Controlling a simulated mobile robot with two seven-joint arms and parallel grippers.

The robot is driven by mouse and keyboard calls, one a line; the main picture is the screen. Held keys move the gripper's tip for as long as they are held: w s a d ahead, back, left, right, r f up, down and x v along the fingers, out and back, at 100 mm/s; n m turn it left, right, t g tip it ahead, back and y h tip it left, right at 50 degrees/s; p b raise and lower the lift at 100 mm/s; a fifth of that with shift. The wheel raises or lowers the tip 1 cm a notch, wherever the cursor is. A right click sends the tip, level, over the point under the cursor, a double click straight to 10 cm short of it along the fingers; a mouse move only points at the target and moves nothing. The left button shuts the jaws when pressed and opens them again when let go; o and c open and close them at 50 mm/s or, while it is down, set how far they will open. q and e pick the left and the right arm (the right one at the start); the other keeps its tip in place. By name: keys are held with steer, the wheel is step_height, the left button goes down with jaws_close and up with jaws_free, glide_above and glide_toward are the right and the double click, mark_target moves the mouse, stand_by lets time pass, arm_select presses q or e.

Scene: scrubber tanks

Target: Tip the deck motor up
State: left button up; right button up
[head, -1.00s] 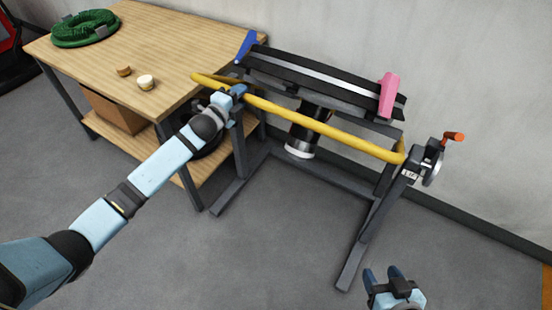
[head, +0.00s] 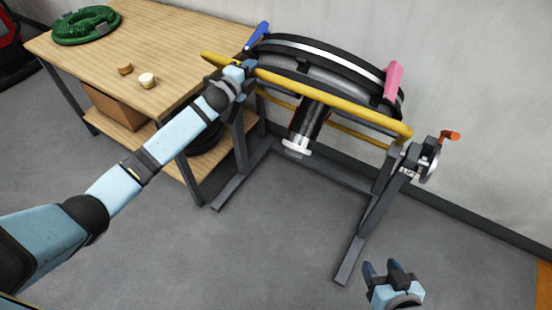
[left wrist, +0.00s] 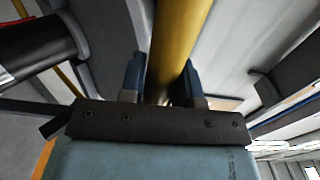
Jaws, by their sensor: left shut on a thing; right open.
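The scrub deck (head: 330,60) is a black round-edged body with a light band, held in a dark metal stand and tilted. The deck motor (head: 308,122) is a black cylinder with a pale end, hanging slanted below the deck. A yellow bar (head: 330,103) runs along the deck's front. My left gripper (head: 248,70) is shut on the bar near its left end. The left wrist view shows the bar (left wrist: 176,40) between the two blue fingers. My right gripper (head: 383,268) is open and empty, low at the right, apart from the stand.
A wooden table (head: 160,45) at the left holds a green hose coil (head: 86,24) and two small round pieces. A box (head: 112,108) sits on its lower shelf. An orange-handled crank (head: 448,135) is at the stand's right. The floor in front is clear.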

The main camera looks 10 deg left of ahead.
arm_select(q)
steer(key=shift+w+d+r, duration=0.15)
steer(key=shift+w+r, duration=0.2)
glide_toward(277, 40)
steer(key=w, duration=0.3)
steer(key=shift+d+r, duration=0.45)
steer(key=b+x, duration=0.1)
steer(key=x, duration=0.2)
steer(key=r+b+x, duration=0.1)
steer(key=x, duration=0.2)
steer(key=shift+w+d+r+b, duration=0.1)
steer(key=shift+w+r+b, duration=0.1)
steer(key=shift+b, duration=0.15)
steer(key=shift+w+d+r, duration=0.1)
steer(key=shift+w+r, duration=0.05)
steer(key=shift+w, duration=0.15)
